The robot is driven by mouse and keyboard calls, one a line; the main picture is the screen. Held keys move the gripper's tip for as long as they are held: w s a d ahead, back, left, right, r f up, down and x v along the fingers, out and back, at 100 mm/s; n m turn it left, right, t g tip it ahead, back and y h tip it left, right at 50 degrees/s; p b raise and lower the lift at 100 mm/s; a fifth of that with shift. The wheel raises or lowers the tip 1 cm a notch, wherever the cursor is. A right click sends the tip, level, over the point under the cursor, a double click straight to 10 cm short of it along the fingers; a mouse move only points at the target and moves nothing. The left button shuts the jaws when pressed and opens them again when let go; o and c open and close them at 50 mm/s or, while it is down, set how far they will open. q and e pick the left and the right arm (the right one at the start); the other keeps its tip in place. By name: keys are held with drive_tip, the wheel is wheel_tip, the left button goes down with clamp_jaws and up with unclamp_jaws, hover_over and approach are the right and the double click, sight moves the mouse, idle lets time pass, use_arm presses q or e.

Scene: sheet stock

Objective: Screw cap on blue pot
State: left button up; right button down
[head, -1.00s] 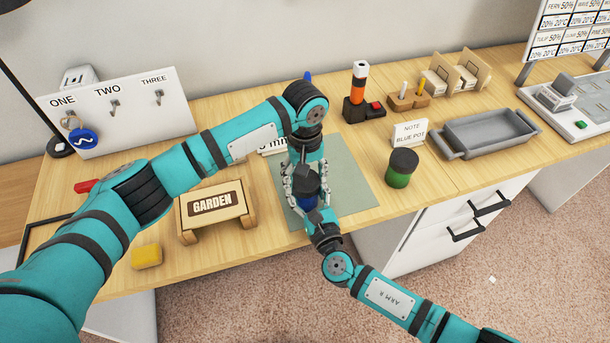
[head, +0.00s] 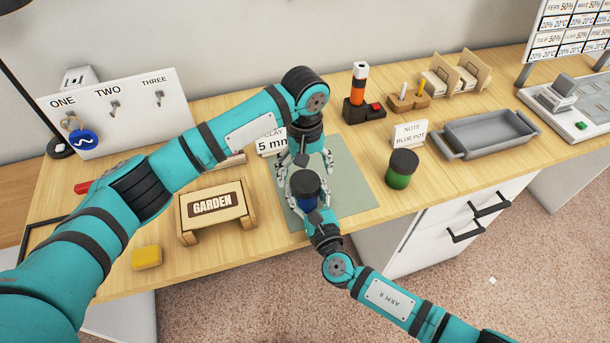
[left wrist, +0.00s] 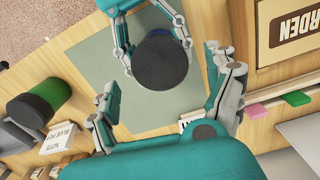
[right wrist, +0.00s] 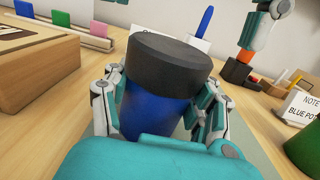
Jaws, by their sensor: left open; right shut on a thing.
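The blue pot (head: 309,204) stands over the grey-green mat (head: 350,185), also in the right wrist view (right wrist: 152,112). The black cap (head: 304,183) sits on its top, covering the mouth; it also shows in the right wrist view (right wrist: 167,62) and the left wrist view (left wrist: 160,63). I see no clear gap under it, but cannot tell how tight it is. My right gripper (right wrist: 158,108) is shut on the blue pot's sides from the front. My left gripper (head: 306,166) is open and empty, behind and above the cap, its fingers apart from it.
A green pot (head: 400,178) with a dark cap stands right of the mat, before a card (head: 409,134) reading "NOTE BLUE POT". A grey tray (head: 488,134) is farther right. The GARDEN stand (head: 213,204) and a yellow block (head: 146,257) are to the left.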

use_arm(q)
drive_tip(key=shift+r, duration=0.85)
wheel_tip(320, 180, up, 2)
drive_tip(key=n, duration=0.3)
drive_tip(key=shift+r, duration=0.1)
drive_tip(key=r+n, duration=0.1)
drive_tip(key=n, duration=0.1)
drive_tip(key=shift+r+n, duration=0.15)
drive_tip(key=shift+n, duration=0.25)
drive_tip(key=shift+f, duration=4.05)
drive_tip(key=shift+c, duration=0.3)
